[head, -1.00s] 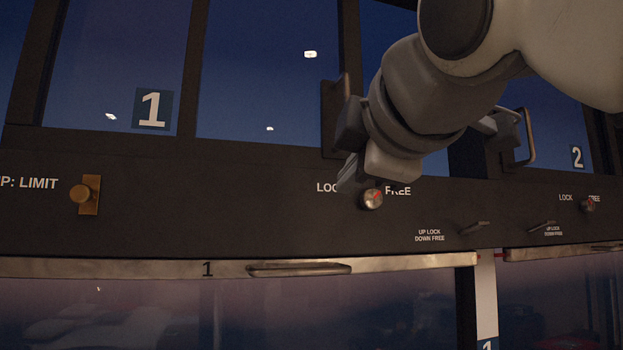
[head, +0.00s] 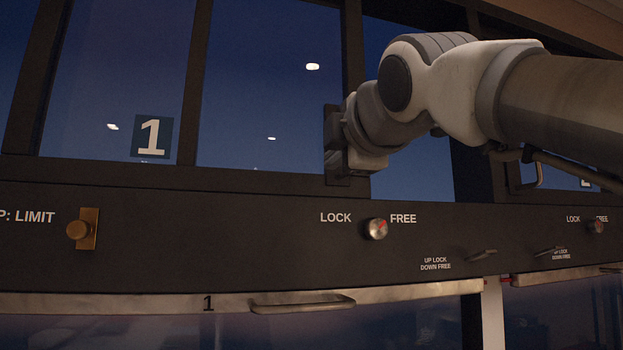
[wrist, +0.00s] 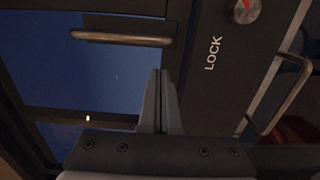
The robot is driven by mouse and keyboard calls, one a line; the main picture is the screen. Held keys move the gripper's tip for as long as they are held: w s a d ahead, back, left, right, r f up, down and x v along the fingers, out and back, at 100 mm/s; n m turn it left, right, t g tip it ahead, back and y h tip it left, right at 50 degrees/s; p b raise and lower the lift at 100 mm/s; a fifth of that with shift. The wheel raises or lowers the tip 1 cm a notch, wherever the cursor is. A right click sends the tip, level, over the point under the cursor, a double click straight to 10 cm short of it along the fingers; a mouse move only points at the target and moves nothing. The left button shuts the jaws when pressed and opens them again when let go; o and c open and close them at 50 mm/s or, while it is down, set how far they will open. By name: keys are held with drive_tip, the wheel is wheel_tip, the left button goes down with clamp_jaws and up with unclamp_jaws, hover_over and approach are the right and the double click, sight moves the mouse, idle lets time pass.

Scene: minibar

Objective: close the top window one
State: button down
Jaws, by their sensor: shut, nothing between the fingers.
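Top window one (head: 262,85) has dark frame bars and a white "1" on a blue square (head: 152,136). Its right frame bar stands beside my arm in the head view. My gripper (head: 340,160) is at the lower right corner of this frame, its tips partly hidden by my wrist. In the wrist view my gripper (wrist: 160,75) is shut and empty. A bar handle (wrist: 122,38) on the window frame lies beyond and left of the fingertips there, apart from them in the picture. I cannot tell how far the window stands open.
Below are a LOCK/FREE knob (head: 376,229), a brass latch (head: 82,229), a small lever (head: 482,254) and a lower steel rail with a handle (head: 302,302). That lower handle also seems to show in the wrist view (wrist: 285,95). Window two's handle (head: 528,170) is near my arm.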

drive_tip(key=shift+w+d, duration=0.2)
drive_tip(key=shift+d, duration=0.3)
drive_tip(key=shift+w+d, duration=0.2)
drive_tip(key=shift+d, duration=0.3)
drive_tip(key=shift+d, duration=0.1)
